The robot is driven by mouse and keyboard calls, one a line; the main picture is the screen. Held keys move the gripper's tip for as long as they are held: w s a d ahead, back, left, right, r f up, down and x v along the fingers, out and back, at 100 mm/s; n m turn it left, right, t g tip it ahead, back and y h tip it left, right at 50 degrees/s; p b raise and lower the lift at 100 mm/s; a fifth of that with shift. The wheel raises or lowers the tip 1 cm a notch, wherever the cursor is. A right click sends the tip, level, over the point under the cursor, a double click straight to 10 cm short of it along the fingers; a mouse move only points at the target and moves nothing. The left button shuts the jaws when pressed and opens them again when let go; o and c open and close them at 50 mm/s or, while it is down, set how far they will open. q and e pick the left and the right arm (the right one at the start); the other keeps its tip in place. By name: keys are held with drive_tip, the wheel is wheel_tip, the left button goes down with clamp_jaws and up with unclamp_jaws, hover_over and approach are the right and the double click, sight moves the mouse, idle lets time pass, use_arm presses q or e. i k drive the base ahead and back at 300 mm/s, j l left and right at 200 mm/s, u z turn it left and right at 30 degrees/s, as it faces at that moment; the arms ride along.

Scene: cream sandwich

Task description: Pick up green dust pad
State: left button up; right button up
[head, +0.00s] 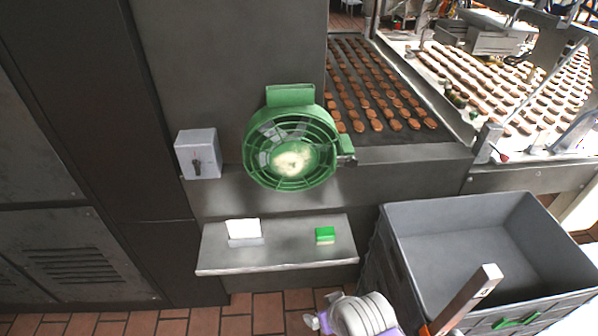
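The green dust pad (325,235) is a small block with a bright green top and a paler lower edge. It lies on the right part of the grey metal shelf (290,254) below the fan, with nothing touching it from above. A white and purple part of my arm (362,315) shows at the bottom edge, below and apart from the shelf. Small pale pieces at its left end may belong to my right gripper, but its fingers cannot be made out clearly. My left gripper is not in view.
A white block (243,232) stands on the shelf's left part. A green fan (290,150) and a grey switch box (198,154) are above. A large grey bin (397,248) stands right of the shelf. A conveyor (400,153) with biscuits runs behind.

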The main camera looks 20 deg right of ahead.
sight(324, 235)
drive_tip(key=i+j+z, duration=0.5)
drive_tip(key=z, duration=0.15)
drive_tip(key=i+j+z, duration=0.3)
drive_tip(key=j, duration=0.2)
drive_tip(key=j+z, duration=0.35)
drive_tip(key=i+j, duration=0.05)
